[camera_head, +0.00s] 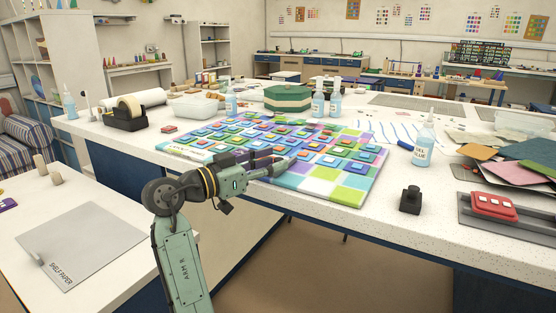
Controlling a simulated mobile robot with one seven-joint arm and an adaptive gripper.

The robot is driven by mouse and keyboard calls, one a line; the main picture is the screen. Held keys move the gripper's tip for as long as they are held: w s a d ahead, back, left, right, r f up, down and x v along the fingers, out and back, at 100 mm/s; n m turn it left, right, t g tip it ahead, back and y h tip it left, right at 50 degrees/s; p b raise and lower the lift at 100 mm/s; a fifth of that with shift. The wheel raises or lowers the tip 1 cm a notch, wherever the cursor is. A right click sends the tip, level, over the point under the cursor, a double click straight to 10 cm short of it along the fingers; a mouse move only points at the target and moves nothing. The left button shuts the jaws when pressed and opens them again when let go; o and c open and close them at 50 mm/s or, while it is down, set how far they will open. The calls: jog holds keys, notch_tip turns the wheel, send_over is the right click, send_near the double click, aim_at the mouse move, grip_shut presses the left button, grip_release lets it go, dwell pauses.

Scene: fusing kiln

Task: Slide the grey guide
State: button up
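A long grey flat piece (522,236) lies at the right front of the white table, cut off by the picture's right edge. It may be the grey guide; I cannot tell for sure. A red block with pale squares on top (494,206) sits on it. My gripper (282,160) is far to the left of it, over the colourful tiled panel (322,186). Its fingers point right and are small and dark against the tiles. I cannot tell whether they are open or touch the panel. No held object is clear.
A small black block (410,200) stands between the panel and the grey piece. Coloured sheets (515,170) and a glue bottle (424,140) are behind. Spray bottles (334,104) and a green octagonal box (290,97) stand beyond the panel. A tape dispenser (128,114) is at left.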

jog(key=v, duration=0.9)
jog(key=shift+o, duration=0.2)
